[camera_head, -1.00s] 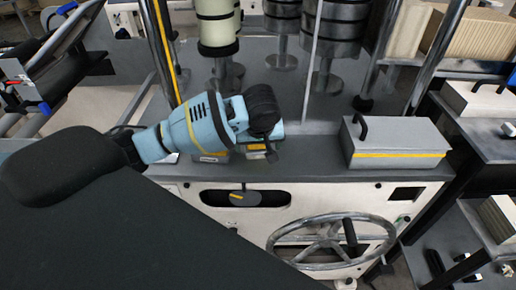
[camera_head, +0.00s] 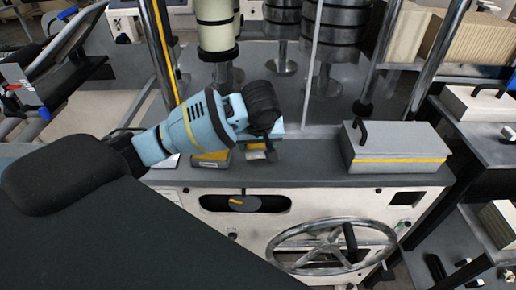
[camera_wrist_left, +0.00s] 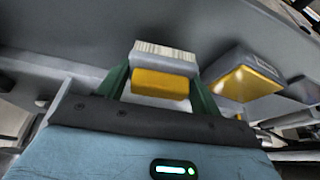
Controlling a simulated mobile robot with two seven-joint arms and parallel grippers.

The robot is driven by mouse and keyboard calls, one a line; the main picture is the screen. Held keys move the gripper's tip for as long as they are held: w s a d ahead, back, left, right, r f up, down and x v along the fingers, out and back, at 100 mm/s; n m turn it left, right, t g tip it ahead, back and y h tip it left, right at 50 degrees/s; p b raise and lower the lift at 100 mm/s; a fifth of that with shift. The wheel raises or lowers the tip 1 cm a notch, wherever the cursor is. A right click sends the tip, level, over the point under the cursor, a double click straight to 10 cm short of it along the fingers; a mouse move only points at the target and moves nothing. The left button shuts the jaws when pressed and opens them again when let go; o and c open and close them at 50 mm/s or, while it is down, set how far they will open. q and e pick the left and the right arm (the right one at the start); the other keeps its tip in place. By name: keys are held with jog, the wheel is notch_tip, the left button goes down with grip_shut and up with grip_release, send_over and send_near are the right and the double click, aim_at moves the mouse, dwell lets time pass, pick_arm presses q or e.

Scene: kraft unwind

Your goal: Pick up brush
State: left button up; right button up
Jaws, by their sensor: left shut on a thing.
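The brush (camera_wrist_left: 164,82), a yellow block with a pale bristle strip on top, sits between the green fingers of my left gripper (camera_wrist_left: 160,88) in the left wrist view. The fingers are shut on it from both sides. In the head view my left gripper (camera_head: 264,148) points down over the grey machine ledge, left of the grey box. The brush is mostly hidden there behind the wrist and fingers, and I cannot tell whether it touches the ledge. My right gripper is not in view.
A grey lidded box with a yellow stripe (camera_head: 397,148) stands on the ledge (camera_head: 310,170) to the right. A yellow-and-grey block (camera_head: 211,159) sits just left of my gripper. A handwheel (camera_head: 332,246) is below. Metal posts and rollers stand behind.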

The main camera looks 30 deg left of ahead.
pick_arm(q)
jog(key=shift+r, duration=0.85)
jog(key=s+d, duration=0.1)
jog(key=s, duration=0.6)
jog(key=s+d+r, duration=0.1)
jog(key=s+d, duration=0.1)
jog(key=s, duration=0.6)
jog(key=shift+s+d+r, duration=0.15)
jog(key=shift+s+d, duration=0.1)
jog(key=shift+s, duration=0.05)
jog(key=shift+o, duration=1.4)
jog(key=shift+c, duration=0.7)
jog(key=w+d+f+m+t+h, duration=0.1)
jog(key=w+d+f+m+h, duration=0.1)
jog(key=w+d+m, duration=0.3)
jog(key=shift+m+h, duration=0.4)
jog(key=shift+m, duration=0.8)
